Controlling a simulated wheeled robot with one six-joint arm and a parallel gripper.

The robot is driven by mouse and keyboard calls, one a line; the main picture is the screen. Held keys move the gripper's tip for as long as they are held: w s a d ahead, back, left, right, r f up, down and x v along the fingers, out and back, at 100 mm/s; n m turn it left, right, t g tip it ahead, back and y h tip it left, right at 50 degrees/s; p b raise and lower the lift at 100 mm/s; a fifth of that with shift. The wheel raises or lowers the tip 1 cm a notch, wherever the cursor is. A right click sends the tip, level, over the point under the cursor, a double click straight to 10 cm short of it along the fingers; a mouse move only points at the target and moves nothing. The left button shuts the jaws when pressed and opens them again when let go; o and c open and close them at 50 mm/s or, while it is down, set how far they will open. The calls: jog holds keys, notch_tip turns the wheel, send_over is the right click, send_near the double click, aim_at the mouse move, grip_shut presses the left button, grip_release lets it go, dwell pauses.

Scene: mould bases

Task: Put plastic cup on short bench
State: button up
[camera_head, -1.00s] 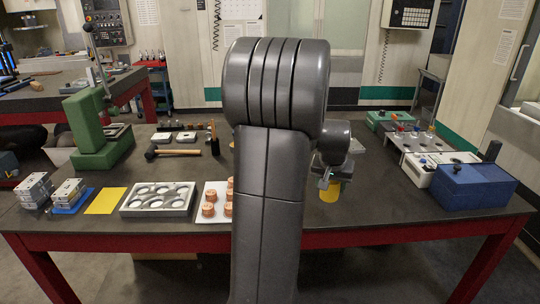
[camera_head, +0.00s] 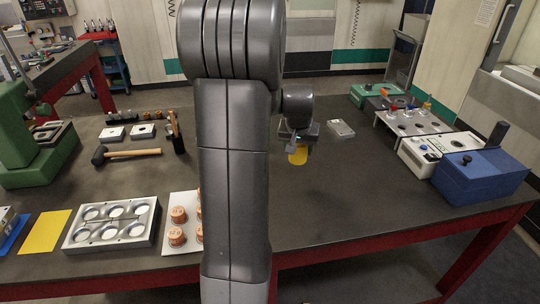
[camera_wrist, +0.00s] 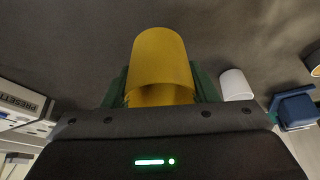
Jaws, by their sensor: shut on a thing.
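A yellow plastic cup (camera_head: 298,156) hangs below my gripper (camera_head: 300,135), over the large dark bench (camera_head: 370,215) with the red frame. The wrist view shows the cup (camera_wrist: 160,58) between the green fingers of my gripper (camera_wrist: 160,85), which is shut on it. Its open rim faces the wrist camera. A second dark-topped bench (camera_head: 62,66) with a red edge is at the upper left, partly cut off. The pictures do not mark which bench is the short one. My arm hides part of the large bench.
On the large bench are a green press (camera_head: 35,150), a hammer (camera_head: 125,153), a grey mould tray (camera_head: 112,226), copper pieces (camera_head: 178,216) and a blue box (camera_head: 480,178). The wrist view shows a white cylinder (camera_wrist: 235,85).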

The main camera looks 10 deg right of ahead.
aim_at(297, 156)
notch_tip(297, 156, down, 8)
jog(key=shift+s+r+p, duration=0.1)
jog(key=shift+p, duration=0.2)
jog(key=shift+f, duration=0.2)
jog(key=o, duration=1)
jog(key=shift+c, duration=0.2)
jog(key=shift+r, duration=0.1)
jog(key=shift+r, duration=0.25)
jog(key=v, duration=1.1)
jog(key=shift+s+r+b, duration=0.1)
jog(key=shift+r+b, duration=0.2)
jog(key=shift+b, duration=0.1)
